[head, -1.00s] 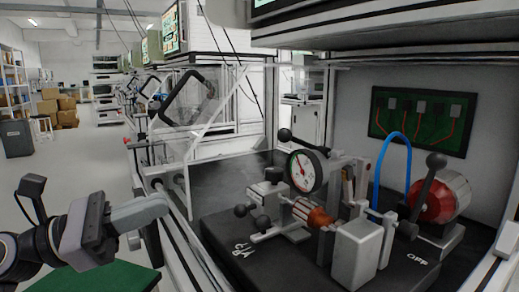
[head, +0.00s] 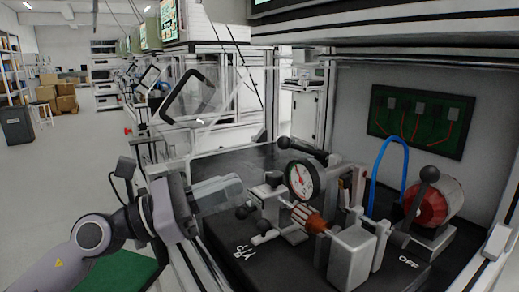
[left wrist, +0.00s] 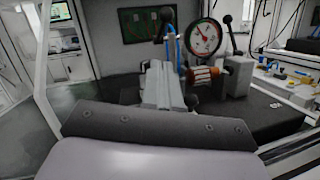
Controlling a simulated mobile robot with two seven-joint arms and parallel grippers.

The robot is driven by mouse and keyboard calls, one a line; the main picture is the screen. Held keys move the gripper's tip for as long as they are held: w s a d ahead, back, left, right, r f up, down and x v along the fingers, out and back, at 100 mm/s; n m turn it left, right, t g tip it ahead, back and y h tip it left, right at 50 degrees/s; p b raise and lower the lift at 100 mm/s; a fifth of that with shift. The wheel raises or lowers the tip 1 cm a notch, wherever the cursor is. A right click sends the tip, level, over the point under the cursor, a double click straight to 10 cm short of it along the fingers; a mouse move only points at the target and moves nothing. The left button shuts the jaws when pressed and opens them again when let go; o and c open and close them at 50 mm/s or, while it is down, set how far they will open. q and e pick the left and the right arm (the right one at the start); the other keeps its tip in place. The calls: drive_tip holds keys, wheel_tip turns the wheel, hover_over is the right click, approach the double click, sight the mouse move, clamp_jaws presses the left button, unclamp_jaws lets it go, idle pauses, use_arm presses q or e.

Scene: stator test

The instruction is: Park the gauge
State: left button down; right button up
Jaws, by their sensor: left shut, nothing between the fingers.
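The gauge (head: 301,181) is a round dial with a white face, dark rim and red and green marks. It stands upright in the test fixture, behind a copper-and-steel rotor (head: 310,218). In the left wrist view the gauge (left wrist: 205,38) is right of my fingers. My left gripper (head: 238,190) is shut and empty, held at the left side of the fixture and pointing toward it. Its closed fingers also show in the left wrist view (left wrist: 163,88). A black-handled lever (head: 310,147) lies behind the gauge's top. My right gripper is not in view.
A grey block (head: 352,255) stands in front of the rotor on the black base (head: 235,240). A blue hose (head: 378,165) arches behind. A red motor-like drum (head: 432,203) with a black lever stands at right. A clear guard (head: 193,97) is raised at left.

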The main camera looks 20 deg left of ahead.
use_arm(q)
drive_tip(key=x, duration=0.1)
drive_tip(key=p+x, duration=0.2)
drive_tip(key=x, duration=0.1)
drive_tip(key=shift+r, duration=0.25)
drive_tip(key=shift+w+d+r+p, duration=0.1)
drive_tip(key=shift+d+r+p, duration=0.4)
drive_tip(key=shift+r, duration=0.2)
drive_tip(key=shift+w+d+r+p, duration=0.15)
drive_tip(key=shift+d+r+p, duration=0.3)
drive_tip(key=shift+r+p, duration=0.2)
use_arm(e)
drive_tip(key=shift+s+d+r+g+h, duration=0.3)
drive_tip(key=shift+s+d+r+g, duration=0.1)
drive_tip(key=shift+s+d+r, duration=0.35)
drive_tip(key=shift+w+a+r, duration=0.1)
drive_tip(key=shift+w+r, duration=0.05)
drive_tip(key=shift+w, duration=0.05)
